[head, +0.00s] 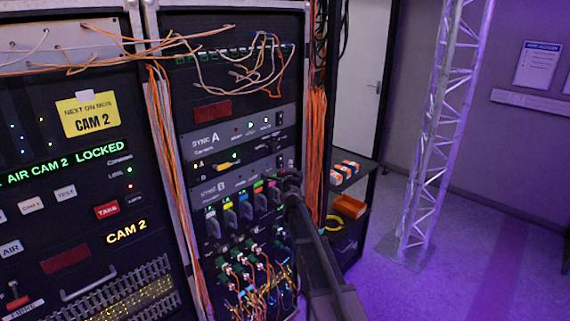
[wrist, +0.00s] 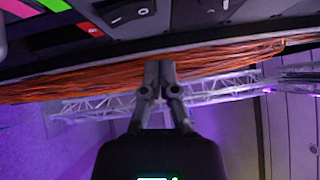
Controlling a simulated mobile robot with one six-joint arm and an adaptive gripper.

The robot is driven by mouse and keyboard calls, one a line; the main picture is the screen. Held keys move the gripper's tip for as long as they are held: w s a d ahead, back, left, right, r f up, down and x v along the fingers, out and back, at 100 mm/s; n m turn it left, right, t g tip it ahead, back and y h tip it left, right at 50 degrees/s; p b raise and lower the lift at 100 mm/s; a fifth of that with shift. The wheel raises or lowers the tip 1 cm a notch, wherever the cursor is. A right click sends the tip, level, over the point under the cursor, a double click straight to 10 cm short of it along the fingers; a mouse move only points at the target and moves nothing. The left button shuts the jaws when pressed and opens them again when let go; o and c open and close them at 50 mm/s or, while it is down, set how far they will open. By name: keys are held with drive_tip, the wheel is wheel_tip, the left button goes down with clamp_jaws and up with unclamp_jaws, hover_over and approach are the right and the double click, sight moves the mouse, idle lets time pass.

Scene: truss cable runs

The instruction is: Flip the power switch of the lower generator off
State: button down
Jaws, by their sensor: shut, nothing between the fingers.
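The lower generator, labelled SYNC B (head: 212,188), is a grey rack unit below SYNC A (head: 207,139). My gripper (head: 284,181) is at its right end and hides that part of the panel in the head view. In the wrist view a black rocker switch (wrist: 130,11) with a small white mark sits on the panel at the top. My gripper (wrist: 160,66) is shut and empty just below it in that picture, apart from the switch as far as I can see. I cannot tell the switch's position.
Orange cables (head: 316,150) hang down the rack's right side and cross the wrist view behind my fingertips (wrist: 215,62). Coloured plugs and a patch field lie below SYNC B. A shelf (head: 350,235) and a truss tower (head: 440,130) stand to the right, with open floor beyond.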

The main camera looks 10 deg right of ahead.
drive_tip(key=s+a, duration=0.1)
drive_tip(key=s, duration=0.7)
drive_tip(key=shift+s+a+r+p, duration=0.25)
drive_tip(key=shift+s+r+p, duration=0.05)
drive_tip(key=shift+s+r, duration=0.05)
drive_tip(key=shift+a, duration=0.1)
drive_tip(key=s+a+f+n+g+y, duration=0.4)
drive_tip(key=s+f+n+g, duration=0.15)
drive_tip(key=s+n, duration=0.2)
drive_tip(key=s+a+f+n+g+y, duration=0.4)
drive_tip(key=s+f+n, duration=0.2)
drive_tip(key=f+n, duration=0.15)
drive_tip(key=s+d+f+n+g+h, duration=0.2)
drive_tip(key=s+d+f+n+g, duration=0.1)
drive_tip(key=s, duration=0.7)
drive_tip(key=s+d+f+n+g+h, duration=0.2)
drive_tip(key=s+d+f+g+h, duration=0.1)
drive_tip(key=s, duration=0.6)
drive_tip(key=d+f+g, duration=0.1)
drive_tip(key=d+g, duration=0.1)
drive_tip(key=g, duration=0.1)
drive_tip(key=shift+s+d+f+n, duration=0.15)
drive_tip(key=shift+s+d+n, duration=0.1)
drive_tip(key=shift+s+n, duration=0.15)
